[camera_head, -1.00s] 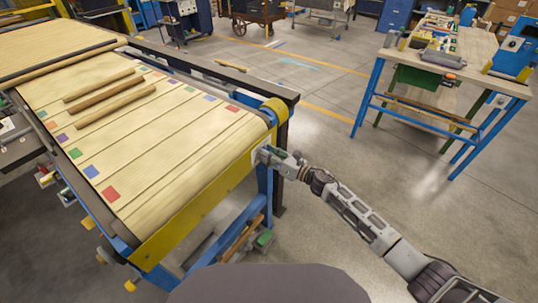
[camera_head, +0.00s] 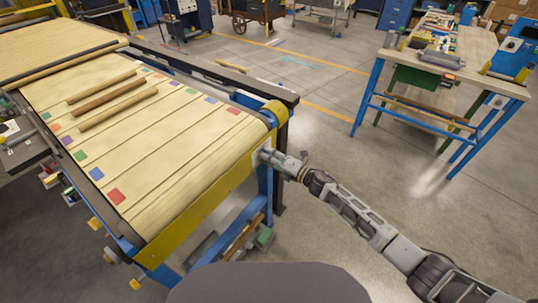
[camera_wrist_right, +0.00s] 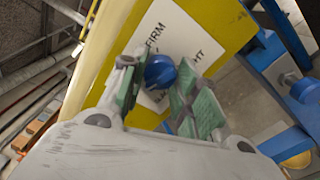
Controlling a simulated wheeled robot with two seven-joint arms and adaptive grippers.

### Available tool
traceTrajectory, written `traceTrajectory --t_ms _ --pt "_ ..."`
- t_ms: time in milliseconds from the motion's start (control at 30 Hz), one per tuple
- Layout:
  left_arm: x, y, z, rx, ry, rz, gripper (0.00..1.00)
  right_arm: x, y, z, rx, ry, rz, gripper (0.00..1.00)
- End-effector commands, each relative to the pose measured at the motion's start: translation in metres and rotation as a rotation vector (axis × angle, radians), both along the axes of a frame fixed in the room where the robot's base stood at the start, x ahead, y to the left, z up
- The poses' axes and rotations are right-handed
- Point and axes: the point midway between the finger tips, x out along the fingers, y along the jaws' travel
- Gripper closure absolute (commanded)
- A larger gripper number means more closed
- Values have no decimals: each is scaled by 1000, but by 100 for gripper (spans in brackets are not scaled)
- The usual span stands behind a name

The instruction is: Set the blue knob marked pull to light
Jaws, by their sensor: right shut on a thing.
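The blue knob (camera_wrist_right: 160,71) sits on a white label plate (camera_wrist_right: 185,38) on the yellow side of the belt machine. The label shows "FIRM" on one side of the knob and "GHT" on the other, its first letters hidden. My right gripper (camera_wrist_right: 154,88) is shut on the knob, its green-padded fingers on either side of it. In the head view my right gripper (camera_head: 265,156) is at the corner of the yellow panel (camera_head: 200,207), and the knob is hidden there. My left gripper is not in view.
The belt (camera_head: 175,160) carries several wooden sticks (camera_head: 117,110) and coloured squares along its edges. A blue leg (camera_head: 265,185) stands just below my gripper. A blue-framed workbench (camera_head: 455,75) stands at the right, with open floor between.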

Motion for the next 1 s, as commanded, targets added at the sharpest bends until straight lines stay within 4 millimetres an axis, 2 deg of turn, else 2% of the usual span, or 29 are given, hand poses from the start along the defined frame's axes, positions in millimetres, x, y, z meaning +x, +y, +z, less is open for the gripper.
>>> traceTrajectory --t_ms 200,300,600,1000 --pt "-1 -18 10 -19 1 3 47 1 -1 2 115 160 -1 93" --pt "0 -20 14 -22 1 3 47 0 -1 2 161 223 -1 93" --pt "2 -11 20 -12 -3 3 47 1 -1 1 249 344 -4 93" --pt "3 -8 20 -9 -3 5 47 1 -1 0 270 372 -3 93"
